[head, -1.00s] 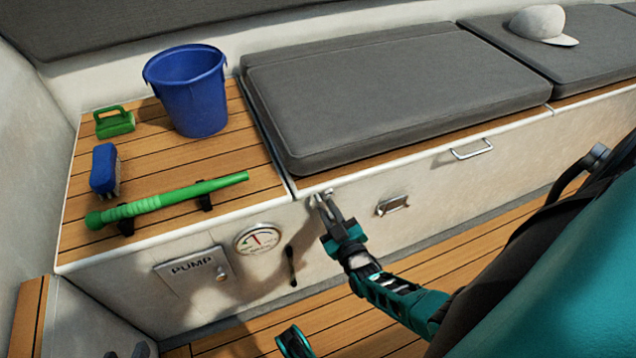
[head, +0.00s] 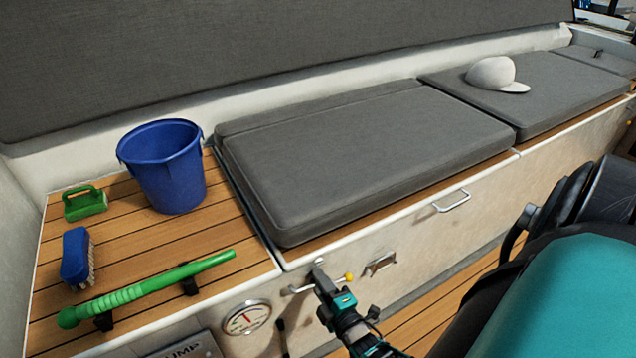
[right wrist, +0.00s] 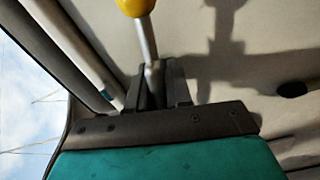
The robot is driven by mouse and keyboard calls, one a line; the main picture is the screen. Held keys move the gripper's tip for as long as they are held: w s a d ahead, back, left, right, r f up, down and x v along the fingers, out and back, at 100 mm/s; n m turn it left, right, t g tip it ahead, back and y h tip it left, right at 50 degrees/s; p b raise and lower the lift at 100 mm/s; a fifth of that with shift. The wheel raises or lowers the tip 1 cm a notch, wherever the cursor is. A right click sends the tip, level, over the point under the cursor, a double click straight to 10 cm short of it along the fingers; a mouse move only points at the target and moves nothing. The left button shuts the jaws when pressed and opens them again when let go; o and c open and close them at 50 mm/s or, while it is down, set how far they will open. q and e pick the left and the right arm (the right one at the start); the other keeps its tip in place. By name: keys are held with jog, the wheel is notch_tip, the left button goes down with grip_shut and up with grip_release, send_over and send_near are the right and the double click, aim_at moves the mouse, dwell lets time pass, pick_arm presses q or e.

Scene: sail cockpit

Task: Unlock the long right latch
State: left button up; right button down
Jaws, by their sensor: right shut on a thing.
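The long right latch (head: 349,277) is on the white locker front, just below the edge of the seat with the grey cushion. Its yellow knob sticks out to the right of my gripper. In the right wrist view the latch (right wrist: 145,38) is a silver rod with a yellow ball end. My right gripper (head: 321,282) is at the latch, and its dark fingers (right wrist: 160,85) are shut on the rod. The fingers and wrist hide much of the latch's base. My left gripper is not in view.
A silver pull handle (head: 452,202) and a small recessed fitting (head: 381,263) are on the locker front to the right. A gauge (head: 246,318) is to the left.

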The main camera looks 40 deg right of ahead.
jog(key=shift+w+n, duration=0.1)
jog(key=shift+n, duration=1.2)
jog(key=c, duration=1.2)
grip_release()
jog(key=shift+o, duration=0.2)
